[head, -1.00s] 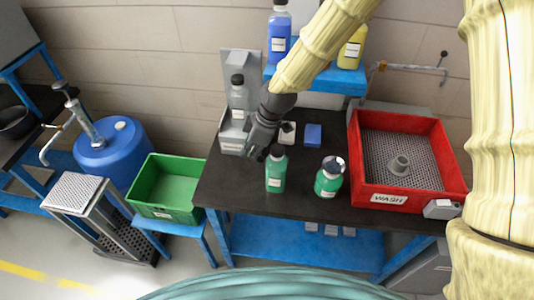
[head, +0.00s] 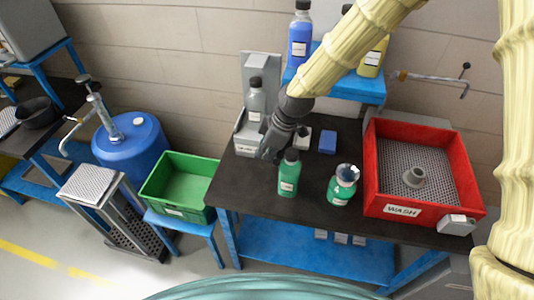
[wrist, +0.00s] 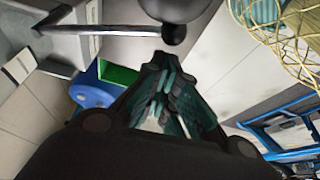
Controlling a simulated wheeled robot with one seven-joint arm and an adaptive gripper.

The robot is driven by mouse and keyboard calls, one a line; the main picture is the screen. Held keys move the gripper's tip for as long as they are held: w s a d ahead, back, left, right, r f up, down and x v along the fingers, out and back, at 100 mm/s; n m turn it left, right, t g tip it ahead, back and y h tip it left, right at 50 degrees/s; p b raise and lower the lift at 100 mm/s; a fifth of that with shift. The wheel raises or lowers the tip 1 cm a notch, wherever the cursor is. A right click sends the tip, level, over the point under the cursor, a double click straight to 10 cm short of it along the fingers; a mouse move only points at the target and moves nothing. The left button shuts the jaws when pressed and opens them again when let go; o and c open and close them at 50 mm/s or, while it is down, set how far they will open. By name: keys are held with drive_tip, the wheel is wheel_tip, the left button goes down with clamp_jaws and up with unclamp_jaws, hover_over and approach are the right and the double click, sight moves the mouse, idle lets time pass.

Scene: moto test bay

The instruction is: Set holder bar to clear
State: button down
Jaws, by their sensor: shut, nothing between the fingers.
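The grey holder (head: 247,143) stands at the table's left back corner, with a tall plate behind it. A clear-grey bottle with a black cap (head: 256,98) stands in it. In the wrist view a thin metal bar (wrist: 115,30) runs across the top and ends at a dark round part. I cannot pick the bar out in the head view. My gripper (head: 270,156) is shut and empty, just right of the holder's front. In the wrist view its fingertips (wrist: 162,60) are together and appear just below the bar; I cannot tell whether they touch.
Two green bottles (head: 289,176) (head: 342,186) stand close to the right of my gripper. A blue block (head: 327,142) lies behind them. A red wash bin (head: 402,210) fills the table's right. A green crate (head: 165,209) and blue drum (head: 112,150) are left of the table.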

wheel_tip(320, 180, up, 10)
drive_tip(key=b, duration=0.3)
drive_tip(key=shift+d+b, duration=0.15)
drive_tip(key=shift+b, duration=0.25)
drive_tip(key=shift+s, duration=0.1)
idle(0.5)
